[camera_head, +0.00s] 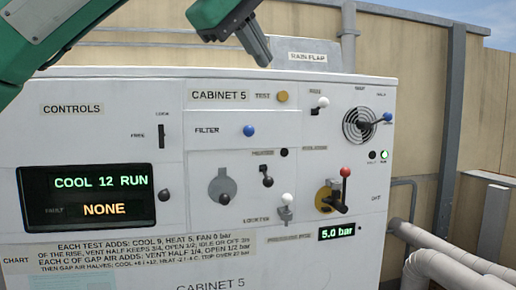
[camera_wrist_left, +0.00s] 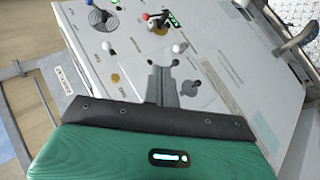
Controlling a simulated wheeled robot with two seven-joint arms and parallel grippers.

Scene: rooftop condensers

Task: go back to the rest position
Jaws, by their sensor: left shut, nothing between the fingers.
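My left gripper (camera_head: 262,58) hangs from my green left arm at the top of the head view, in front of the upper edge of the white control cabinet (camera_head: 140,130). It is shut and empty, and seems apart from the panel's knobs. In the left wrist view its dark closed fingers (camera_wrist_left: 165,78) point toward the tilted cabinet face. My right gripper is in neither view.
The cabinet carries a display reading COOL 12 RUN and NONE (camera_head: 88,196), a red-knobbed lever (camera_head: 345,172), a blue filter knob (camera_head: 249,130) and a fan grille (camera_head: 359,125). Pipes (camera_head: 440,262) run at the lower right. A beige wall stands behind.

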